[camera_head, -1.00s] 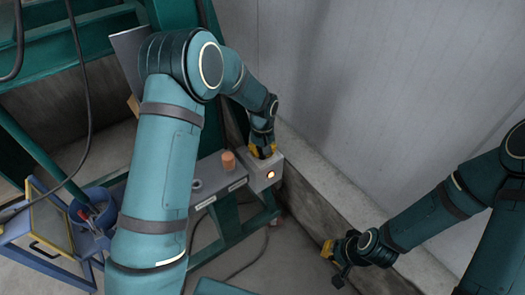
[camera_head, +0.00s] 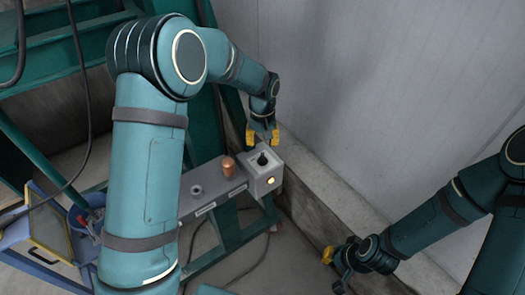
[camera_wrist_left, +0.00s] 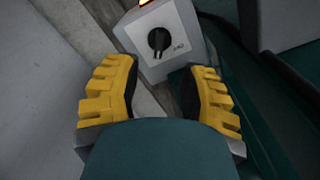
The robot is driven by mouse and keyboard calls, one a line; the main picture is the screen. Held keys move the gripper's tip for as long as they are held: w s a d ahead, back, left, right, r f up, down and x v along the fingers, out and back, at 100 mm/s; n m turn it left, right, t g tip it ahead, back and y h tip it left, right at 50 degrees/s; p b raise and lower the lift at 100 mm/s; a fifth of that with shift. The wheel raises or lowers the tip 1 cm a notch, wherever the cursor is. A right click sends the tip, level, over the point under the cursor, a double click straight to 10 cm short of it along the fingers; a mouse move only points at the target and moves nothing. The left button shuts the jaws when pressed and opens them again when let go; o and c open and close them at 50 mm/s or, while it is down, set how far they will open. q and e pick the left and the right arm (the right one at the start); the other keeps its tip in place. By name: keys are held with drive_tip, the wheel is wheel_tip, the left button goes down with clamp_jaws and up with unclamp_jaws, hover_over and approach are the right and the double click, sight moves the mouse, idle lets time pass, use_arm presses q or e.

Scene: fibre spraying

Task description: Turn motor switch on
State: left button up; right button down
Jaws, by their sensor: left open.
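The motor switch is a black rotary knob (camera_head: 262,159) on top of a light grey box (camera_head: 262,182) at the end of a grey beam. An orange-yellow light glows on the box's front face. In the left wrist view the knob (camera_wrist_left: 158,40) sits on a white plate with small lettering beside it. My left gripper (camera_head: 263,137), with yellow fingers, is open and empty just above and behind the knob, apart from it. Its two fingers also show in the left wrist view (camera_wrist_left: 164,100). My right gripper (camera_head: 335,268) is low at the right, away from the box; its opening is unclear.
An orange-brown cylinder (camera_head: 228,166) stands on the grey beam (camera_head: 212,188) left of the box. A pale wall (camera_head: 380,90) and a low concrete ledge (camera_head: 310,185) lie close behind and right. A blue cart (camera_head: 45,240) stands at lower left.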

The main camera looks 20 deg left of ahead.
use_arm(q)
drive_tip(key=shift+r, duration=1.95)
